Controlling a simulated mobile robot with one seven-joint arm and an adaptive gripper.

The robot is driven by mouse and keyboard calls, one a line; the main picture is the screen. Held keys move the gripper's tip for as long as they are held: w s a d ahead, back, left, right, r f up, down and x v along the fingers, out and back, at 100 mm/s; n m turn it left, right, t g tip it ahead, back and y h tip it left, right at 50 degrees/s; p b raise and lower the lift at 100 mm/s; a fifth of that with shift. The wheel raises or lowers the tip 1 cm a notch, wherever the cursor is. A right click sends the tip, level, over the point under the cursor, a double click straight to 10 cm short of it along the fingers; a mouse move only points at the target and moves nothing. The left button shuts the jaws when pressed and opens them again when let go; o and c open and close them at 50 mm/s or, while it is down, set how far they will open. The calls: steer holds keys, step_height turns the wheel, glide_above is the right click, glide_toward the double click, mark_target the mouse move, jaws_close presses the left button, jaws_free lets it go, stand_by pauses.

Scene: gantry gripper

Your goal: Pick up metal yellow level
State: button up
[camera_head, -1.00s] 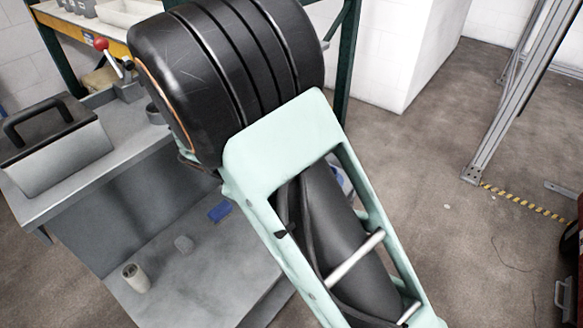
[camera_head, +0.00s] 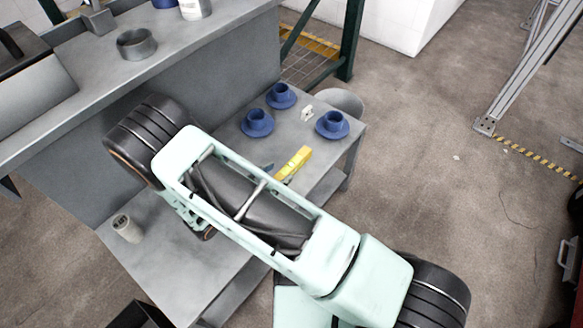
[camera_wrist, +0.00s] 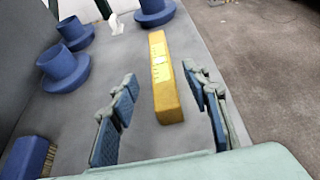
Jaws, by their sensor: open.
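The yellow level (camera_head: 294,163) lies flat on the grey lower table (camera_head: 266,150), partly hidden behind my arm in the head view. In the wrist view the level (camera_wrist: 164,80) lies lengthwise, pointing away, with its near end between my two fingers. My gripper (camera_wrist: 164,95) is open and empty, one blue-padded finger on each side of the level. The fingers do not appear to touch it. How far they are above the table is hard to tell. In the head view my arm hides most of the gripper.
Several blue cups on saucers (camera_head: 332,124) stand beyond the level. A small white item (camera_head: 307,114) lies among them. A blue-sided brush-like block (camera_wrist: 27,158) is at the wrist view's lower left. A pale cup (camera_head: 126,228) stands at the table's left. The raised bench (camera_head: 200,60) borders the table.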

mark_target(291, 164)
steer(key=b+x, duration=0.2)
steer(key=x, duration=0.6)
steer(key=shift+r, duration=0.1)
jaws_close()
